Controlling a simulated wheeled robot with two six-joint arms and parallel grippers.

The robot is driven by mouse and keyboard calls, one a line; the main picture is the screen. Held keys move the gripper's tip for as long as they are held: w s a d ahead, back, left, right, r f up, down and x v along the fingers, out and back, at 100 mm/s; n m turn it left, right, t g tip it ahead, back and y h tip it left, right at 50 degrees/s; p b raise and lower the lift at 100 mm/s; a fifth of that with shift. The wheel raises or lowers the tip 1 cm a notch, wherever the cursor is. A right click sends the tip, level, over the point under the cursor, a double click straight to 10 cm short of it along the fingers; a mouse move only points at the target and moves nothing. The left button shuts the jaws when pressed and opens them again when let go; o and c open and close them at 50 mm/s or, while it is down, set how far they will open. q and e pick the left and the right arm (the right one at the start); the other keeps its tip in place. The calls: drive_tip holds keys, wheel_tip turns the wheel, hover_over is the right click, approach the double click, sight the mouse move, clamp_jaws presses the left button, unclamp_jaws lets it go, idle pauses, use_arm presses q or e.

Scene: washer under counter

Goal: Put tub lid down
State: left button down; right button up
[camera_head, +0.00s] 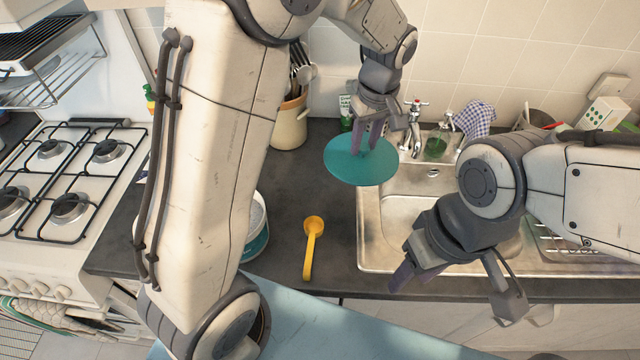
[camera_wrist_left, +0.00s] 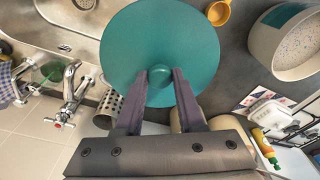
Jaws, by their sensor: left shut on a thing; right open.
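The tub lid (camera_head: 350,166) is a round teal disc with a small knob. My left gripper (camera_head: 370,140) is shut on its knob and holds it beside the sink's left edge, seemingly above the dark counter. In the left wrist view the lid (camera_wrist_left: 150,30) fills the top middle, with the knob between the fingers of my left gripper (camera_wrist_left: 158,84). The tub (camera_head: 257,240) is open and partly hidden behind my left arm; it also shows in the left wrist view (camera_wrist_left: 285,55), holding speckled white contents. My right gripper (camera_head: 450,285) is open and empty over the sink's front edge.
A yellow scoop (camera_head: 313,245) lies on the counter (camera_head: 335,265) right of the tub. The steel sink (camera_head: 385,225) is on the right, with a tap (camera_head: 413,130) behind. A utensil crock (camera_head: 290,125) stands at the back. A gas stove (camera_head: 70,190) is on the left.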

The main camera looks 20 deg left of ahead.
sight(364, 155)
use_arm(q)
drive_tip(key=f+b, duration=0.2)
drive_tip(key=f, duration=0.1)
drive_tip(key=f+b, duration=0.2)
drive_tip(key=shift+w+f, duration=0.1)
drive_tip(key=shift+w, duration=0.2)
use_arm(e)
wheel_tip(364, 155, down, 5)
use_arm(q)
drive_tip(key=a+f+p, duration=0.1)
drive_tip(key=a+f, duration=0.1)
drive_tip(key=a, duration=0.1)
drive_tip(key=w+a+f+p, duration=0.1)
drive_tip(key=a+f, duration=0.1)
drive_tip(key=a, duration=0.2)
drive_tip(key=w+a+f+p, duration=0.1)
drive_tip(key=a+f, duration=0.1)
drive_tip(key=a, duration=0.2)
drive_tip(key=shift+a+f, duration=0.2)
drive_tip(key=shift+f, duration=0.2)
wheel_tip(364, 155, down, 3)
drive_tip(key=shift+f+p, duration=0.1)
drive_tip(key=shift+p, duration=0.55)
drive_tip(key=shift+f, duration=0.5)
use_arm(e)
drive_tip(key=r, duration=0.4)
drive_tip(key=shift+w+r, duration=0.15)
drive_tip(key=shift+w, duration=0.1)
use_arm(q)
drive_tip(key=shift+f, duration=0.1)
